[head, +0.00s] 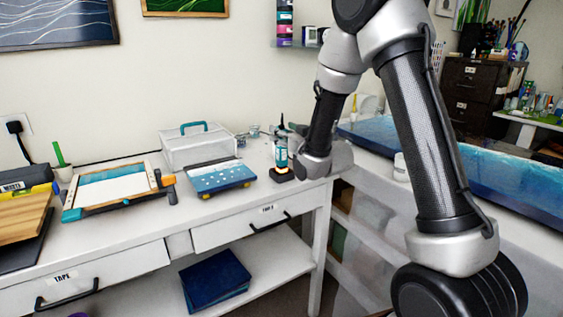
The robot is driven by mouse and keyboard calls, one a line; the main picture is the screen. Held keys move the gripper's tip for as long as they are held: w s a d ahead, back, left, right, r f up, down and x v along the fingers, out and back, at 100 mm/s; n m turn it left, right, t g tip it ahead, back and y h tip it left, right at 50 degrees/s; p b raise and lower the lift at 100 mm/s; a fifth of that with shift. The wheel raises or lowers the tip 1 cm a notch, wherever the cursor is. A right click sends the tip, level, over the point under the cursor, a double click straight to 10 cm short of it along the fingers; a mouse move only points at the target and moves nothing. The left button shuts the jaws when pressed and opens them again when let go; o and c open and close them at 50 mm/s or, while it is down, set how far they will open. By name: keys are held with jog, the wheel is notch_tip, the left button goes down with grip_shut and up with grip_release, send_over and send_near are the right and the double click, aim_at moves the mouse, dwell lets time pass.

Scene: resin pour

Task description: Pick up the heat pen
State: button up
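A small upright item (281,150), dark and thin at the top with a blue-and-white body, stands on a small black base (282,175) near the right end of the white desk. It may be the heat pen, but it is too small to be sure. A pale, warm-coloured band shows just above the base. My gripper (297,140) is at the end of the arm, just right of this item and close to it. The wrist hides most of its fingers. I cannot tell whether it touches the item or is open or shut.
A blue dotted tray (221,178) and a clear box with a teal handle (198,151) stand to the left. A wooden frame (118,187) lies further left. A blue resin table (480,165) is at the right. The desk front (165,222) is fairly clear.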

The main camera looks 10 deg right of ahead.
jog(key=shift+x, duration=0.85)
jog(key=c, duration=1.1)
